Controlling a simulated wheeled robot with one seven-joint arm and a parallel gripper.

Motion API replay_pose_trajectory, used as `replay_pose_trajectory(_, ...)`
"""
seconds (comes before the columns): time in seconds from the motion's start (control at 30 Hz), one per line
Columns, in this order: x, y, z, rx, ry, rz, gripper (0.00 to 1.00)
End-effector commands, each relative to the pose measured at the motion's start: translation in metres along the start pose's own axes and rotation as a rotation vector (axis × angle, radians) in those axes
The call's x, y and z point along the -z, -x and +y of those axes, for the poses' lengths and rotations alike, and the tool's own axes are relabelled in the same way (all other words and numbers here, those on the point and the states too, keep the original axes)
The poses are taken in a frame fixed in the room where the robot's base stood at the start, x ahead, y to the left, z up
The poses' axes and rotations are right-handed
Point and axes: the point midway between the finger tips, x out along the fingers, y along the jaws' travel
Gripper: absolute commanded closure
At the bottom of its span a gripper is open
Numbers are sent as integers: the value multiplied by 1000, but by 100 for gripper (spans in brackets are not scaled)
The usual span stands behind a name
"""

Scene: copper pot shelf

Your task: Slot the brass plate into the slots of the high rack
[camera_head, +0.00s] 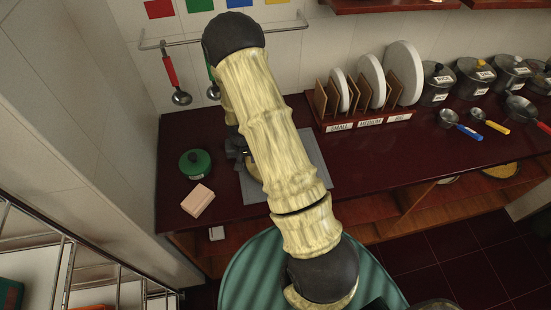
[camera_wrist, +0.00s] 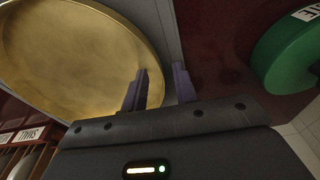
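The brass plate (camera_wrist: 75,55) fills the upper left of the wrist view, with a raised rim. In the head view only a small strip of it (camera_head: 250,162) shows beside my arm, over the grey mat (camera_head: 316,165); the arm hides the rest. My gripper (camera_wrist: 160,68) is open, its two dark fingers apart at the plate's right rim. I cannot tell whether they touch it. In the head view my gripper (camera_head: 236,150) is partly hidden, low over the mat. A slotted rack (camera_head: 370,122) with wooden dividers and size labels holds several white plates at the back; I cannot tell whether it is the high rack.
A green lidded container (camera_head: 195,163) and a beige block (camera_head: 197,200) stand left of the mat. Several pots (camera_head: 473,78) and measuring scoops (camera_head: 468,131) are at the right. Ladles (camera_head: 178,92) hang from a wall rail. The counter front right of the mat is clear.

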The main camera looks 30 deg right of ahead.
Motion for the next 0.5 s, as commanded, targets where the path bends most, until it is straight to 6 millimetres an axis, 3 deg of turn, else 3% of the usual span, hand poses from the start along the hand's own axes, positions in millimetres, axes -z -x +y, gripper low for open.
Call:
replay_pose_trajectory(0.4,0,0,0,0,0,0,71)
replay_pose_trajectory(0.43,0,0,0,0,0,0,73)
replay_pose_trajectory(0.5,0,0,0,0,0,0,87)
